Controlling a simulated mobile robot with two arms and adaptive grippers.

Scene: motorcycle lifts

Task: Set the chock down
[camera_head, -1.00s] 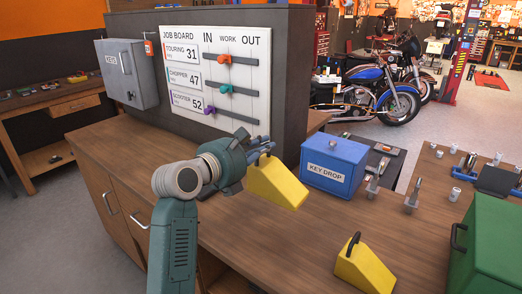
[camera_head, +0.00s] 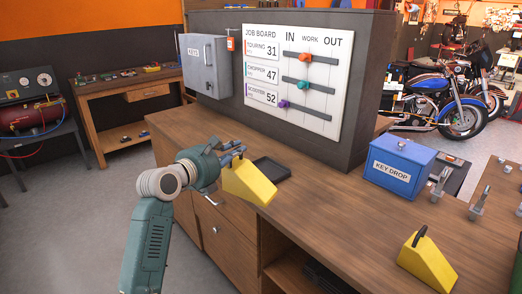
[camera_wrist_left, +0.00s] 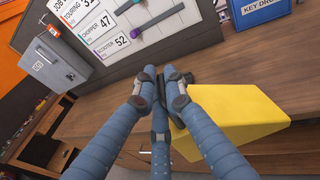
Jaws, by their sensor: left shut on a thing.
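My left gripper (camera_head: 232,157) is shut on a yellow wedge-shaped chock (camera_head: 250,183). In the head view the chock is at the front edge of the wooden counter (camera_head: 330,195); I cannot tell whether it touches the top. In the left wrist view the blue-grey fingers (camera_wrist_left: 168,85) close on the dark handle beside the yellow chock (camera_wrist_left: 232,118). A second yellow chock (camera_head: 428,266) with a black handle sits on the counter at the right. My right gripper is not in view.
A black tray (camera_head: 272,168) lies behind the held chock. A blue key drop box (camera_head: 400,167) stands to the right. The job board (camera_head: 295,80) and grey key cabinet (camera_head: 208,66) are behind. The counter between the held chock and the key drop box is clear.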

